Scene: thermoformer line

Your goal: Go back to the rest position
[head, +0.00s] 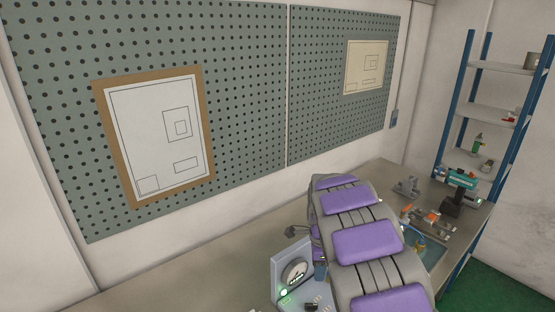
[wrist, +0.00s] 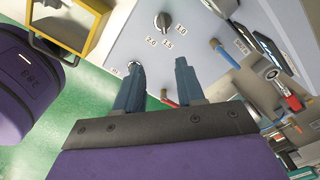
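My gripper (wrist: 160,68) shows in the wrist view with its two blue-grey fingers spread apart and nothing held between them. Beyond the fingertips is a pale grey panel (wrist: 120,38) with a dark dial knob (wrist: 162,20) marked with numbers. A small round silver part shows close by the left fingertip; whether they touch I cannot tell. In the head view my purple and grey arm stretches out over the workbench (head: 200,262), and my gripper is hidden there.
A box with a round gauge (head: 296,272) and green light stands left of my arm. A teal-topped device (head: 462,180) and small tools lie right. A blue-posted shelf (head: 500,66) stands at right. The wrist view shows a yellow frame (wrist: 88,40) and a red-handled part (wrist: 292,102).

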